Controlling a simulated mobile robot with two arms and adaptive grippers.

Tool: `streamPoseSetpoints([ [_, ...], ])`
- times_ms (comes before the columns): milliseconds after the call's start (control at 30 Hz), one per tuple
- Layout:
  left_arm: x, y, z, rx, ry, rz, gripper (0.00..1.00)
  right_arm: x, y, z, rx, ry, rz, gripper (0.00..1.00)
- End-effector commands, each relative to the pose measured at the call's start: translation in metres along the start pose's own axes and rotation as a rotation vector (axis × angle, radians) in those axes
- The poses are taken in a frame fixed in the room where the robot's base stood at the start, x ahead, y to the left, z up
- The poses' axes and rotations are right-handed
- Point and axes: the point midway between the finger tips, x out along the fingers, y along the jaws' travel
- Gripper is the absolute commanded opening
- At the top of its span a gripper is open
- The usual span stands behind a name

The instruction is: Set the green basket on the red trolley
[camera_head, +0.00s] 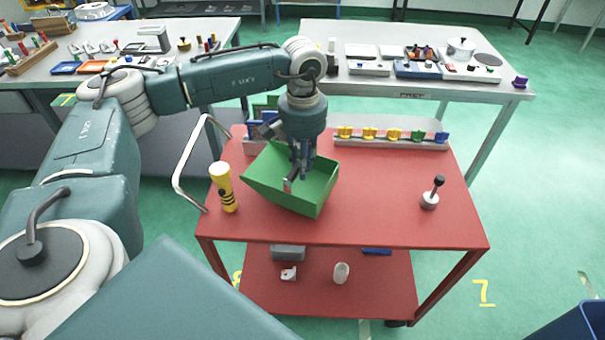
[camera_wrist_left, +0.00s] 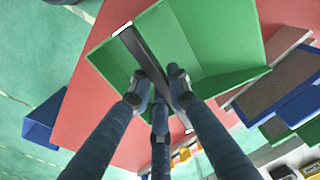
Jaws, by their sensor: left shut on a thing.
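The green basket (camera_head: 320,190) is an open box, turned at an angle over the left half of the red trolley's top (camera_head: 395,195). I cannot tell whether its underside touches the trolley. My left gripper (camera_head: 298,172) reaches down into the basket from above. In the left wrist view its fingers (camera_wrist_left: 160,85) are closed around the dark bar handle of the basket (camera_wrist_left: 225,35). The fingers hide part of the handle. The red trolley also shows beneath the basket in the wrist view (camera_wrist_left: 85,100). My right gripper is not in view.
A yellow and black bottle-like object (camera_head: 223,187) stands close left of the basket. A grey rack (camera_head: 385,143) with coloured parts lies along the trolley's back edge. A black-knobbed metal piece (camera_head: 430,198) stands at right. The trolley's middle right is clear. Its handle (camera_head: 183,165) is at left.

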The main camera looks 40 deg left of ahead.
Motion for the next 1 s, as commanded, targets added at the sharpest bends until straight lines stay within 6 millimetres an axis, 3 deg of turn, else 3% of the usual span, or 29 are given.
streamPoseSetpoints([
  [267,0.036,0.0,0.001,0.0,-0.003,-0.001,0.0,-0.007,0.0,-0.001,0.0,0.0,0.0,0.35],
  [667,0.044,0.0,0.001,0.0,-0.001,0.0,0.0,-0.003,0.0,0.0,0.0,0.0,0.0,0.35],
  [700,0.045,0.0,0.001,0.0,-0.003,-0.001,0.19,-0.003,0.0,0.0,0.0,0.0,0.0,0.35],
  [800,0.044,0.0,0.001,0.0,-0.003,-0.001,0.36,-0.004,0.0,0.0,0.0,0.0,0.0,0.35],
  [1000,0.044,0.0,0.001,0.0,-0.003,-0.001,0.36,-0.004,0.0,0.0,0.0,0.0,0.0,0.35],
])
